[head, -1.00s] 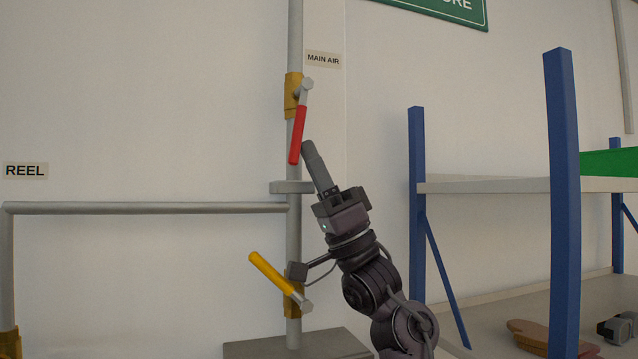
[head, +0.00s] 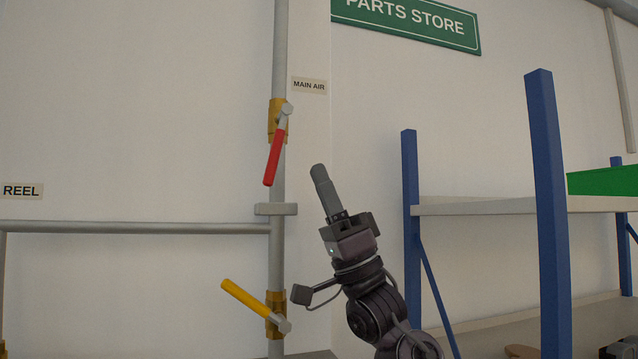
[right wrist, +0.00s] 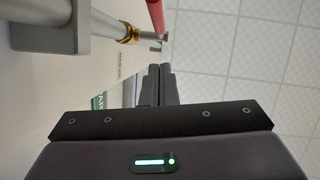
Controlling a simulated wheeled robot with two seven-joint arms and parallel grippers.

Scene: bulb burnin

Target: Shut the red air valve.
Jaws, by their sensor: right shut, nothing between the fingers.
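The red air valve handle (head: 273,155) hangs from a brass valve body (head: 277,120) on the vertical pipe beside the MAIN AIR label (head: 309,86). It slants down and slightly left, close to the line of the pipe. In the right wrist view the shut fingertips (right wrist: 158,70) point toward the red handle (right wrist: 155,14) at the top. My left gripper is out of view.
A yellow-handled valve (head: 250,298) sits lower on the same pipe. A grey bracket (head: 276,209) and a horizontal pipe (head: 140,227) meet the vertical pipe. A blue-posted shelf rack (head: 550,200) stands at the right. Bare wall lies between pipe and rack.

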